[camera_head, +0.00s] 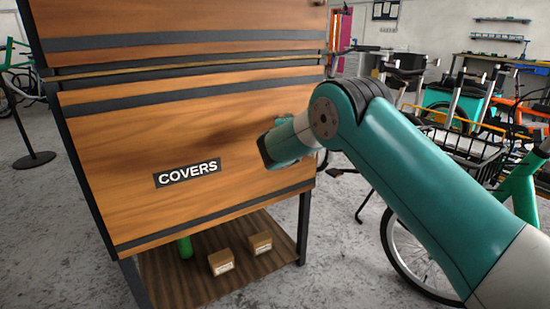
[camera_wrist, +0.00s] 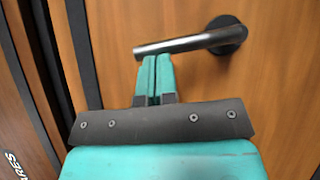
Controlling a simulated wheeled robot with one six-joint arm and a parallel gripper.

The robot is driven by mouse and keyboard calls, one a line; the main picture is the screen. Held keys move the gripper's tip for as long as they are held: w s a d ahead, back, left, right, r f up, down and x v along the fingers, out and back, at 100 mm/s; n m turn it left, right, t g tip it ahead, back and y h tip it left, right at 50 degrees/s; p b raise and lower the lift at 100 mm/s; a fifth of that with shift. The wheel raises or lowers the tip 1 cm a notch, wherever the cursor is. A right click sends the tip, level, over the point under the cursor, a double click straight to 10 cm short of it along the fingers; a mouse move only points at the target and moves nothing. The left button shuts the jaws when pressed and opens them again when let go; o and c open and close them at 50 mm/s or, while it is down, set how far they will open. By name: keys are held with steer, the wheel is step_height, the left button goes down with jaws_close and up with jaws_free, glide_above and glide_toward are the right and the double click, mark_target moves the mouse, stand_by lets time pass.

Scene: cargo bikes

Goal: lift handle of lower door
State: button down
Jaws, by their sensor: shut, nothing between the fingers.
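The lower door (camera_head: 130,130) is a wooden panel with a white-on-black COVERS label (camera_head: 187,173) and dark stripes, and it looks closed. Its handle is hidden in the head view, where my gripper (camera_head: 278,147) is in front of the door's right part.
A lower shelf (camera_head: 215,285) under the door holds two small cardboard boxes and a green object. Bikes with a black basket (camera_head: 460,150) stand at the right. A black stand (camera_head: 32,160) is at the far left. Another panel with partly seen lettering (camera_wrist: 15,150) edges the wrist view.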

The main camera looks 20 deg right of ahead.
steer(key=a+b+v, duration=0.2)
steer(key=v, duration=1)
steer(key=shift+a+f, duration=0.4)
steer(key=shift+a, duration=0.05)
